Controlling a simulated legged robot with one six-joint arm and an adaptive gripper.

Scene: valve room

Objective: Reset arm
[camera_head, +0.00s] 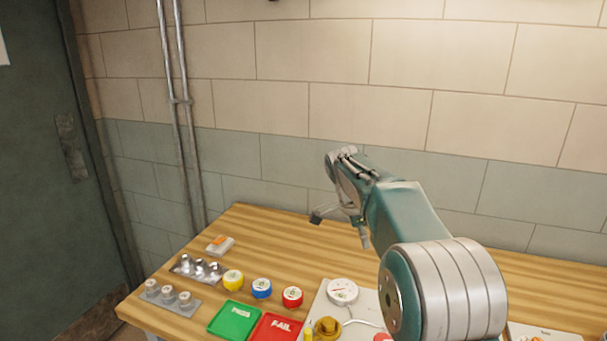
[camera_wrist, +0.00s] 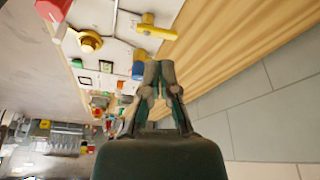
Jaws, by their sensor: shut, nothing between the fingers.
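My arm reaches out over the wooden table (camera_head: 260,226) from the right in the head view. My gripper (camera_head: 335,212) hangs above the table near the wall, apart from everything on it. In the wrist view my gripper (camera_wrist: 158,64) shows its two fingers brought together, with nothing held between them. My arm's large joint hides part of the table behind it in the head view.
A green tray (camera_head: 233,320) and a red tray (camera_head: 275,329) lie at the front. Yellow (camera_head: 233,280), blue (camera_head: 261,288) and red (camera_head: 292,296) round pieces stand behind them. A pale panel carries a gauge (camera_head: 342,291) and a brass-coloured knob (camera_head: 327,328). The wall closes off the back.

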